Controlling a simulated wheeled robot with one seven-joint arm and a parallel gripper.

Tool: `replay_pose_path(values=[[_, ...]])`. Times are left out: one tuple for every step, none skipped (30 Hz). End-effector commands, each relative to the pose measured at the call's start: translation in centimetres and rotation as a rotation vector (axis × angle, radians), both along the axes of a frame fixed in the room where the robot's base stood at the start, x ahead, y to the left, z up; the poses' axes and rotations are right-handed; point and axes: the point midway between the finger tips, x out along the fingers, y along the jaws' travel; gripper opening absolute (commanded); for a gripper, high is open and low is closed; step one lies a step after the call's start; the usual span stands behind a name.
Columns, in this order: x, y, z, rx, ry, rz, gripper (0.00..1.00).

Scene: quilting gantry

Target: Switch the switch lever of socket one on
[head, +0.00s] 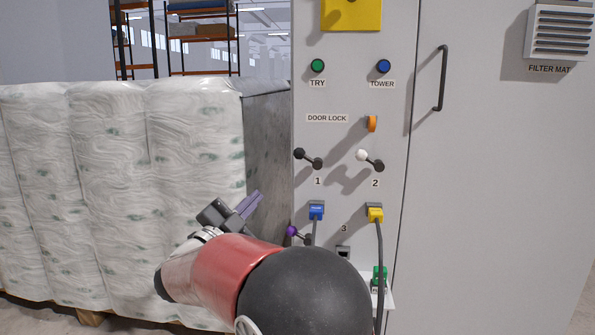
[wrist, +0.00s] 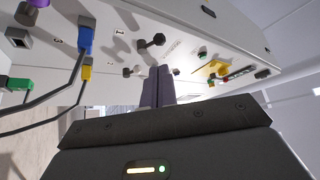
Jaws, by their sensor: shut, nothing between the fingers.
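The switch lever of socket one (head: 308,158) has a black knob and sits above the label 1 on the grey cabinet panel, its knob pointing up and left. It also shows in the wrist view (wrist: 151,42), beyond my fingertips. Below the label, a blue plug (head: 316,211) sits in socket one; it also shows in the wrist view (wrist: 85,37). My gripper (head: 254,200) is left of the panel, lower than the lever and apart from it. Its purple fingers (wrist: 157,73) are shut and empty. My arm covers the lower part of the panel.
Lever two (head: 370,160) with a white knob stands right of lever one. A purple-knobbed lever (head: 292,231) is lower down, partly behind my arm. A yellow plug (head: 376,214) and cable hang at the right. Wrapped white bales (head: 120,185) stand left of the cabinet.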

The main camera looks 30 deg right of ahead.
Motion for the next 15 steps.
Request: replay_pose_path(values=[[-0.06, 0.01, -0.19, 0.000, -0.003, -0.010, 0.00], [-0.11, 0.00, -0.20, 0.000, -0.004, -0.014, 0.00], [-0.15, -0.02, -0.18, 0.000, -0.005, -0.017, 0.00], [-0.17, -0.02, -0.16, 0.000, -0.006, -0.018, 0.00], [-0.17, -0.02, -0.14, 0.000, -0.006, -0.018, 0.00], [-0.17, -0.02, -0.13, 0.000, -0.007, -0.018, 0.00], [-0.17, -0.02, -0.13, 0.000, -0.006, -0.016, 0.00], [-0.16, -0.02, -0.12, 0.000, -0.006, -0.016, 0.00], [-0.16, -0.02, -0.12, 0.000, -0.006, -0.016, 0.00], [-0.16, -0.02, -0.12, 0.000, -0.006, -0.016, 0.00], [-0.15, -0.04, -0.11, 0.000, -0.006, -0.015, 0.00], [-0.11, -0.12, -0.07, 0.000, -0.006, -0.015, 0.00], [-0.06, -0.22, -0.03, 0.000, -0.006, -0.015, 0.00], [0.02, -0.36, 0.04, 0.000, -0.006, -0.016, 0.00], [0.15, -0.64, 0.18, 0.000, -0.006, -0.016, 0.00]])
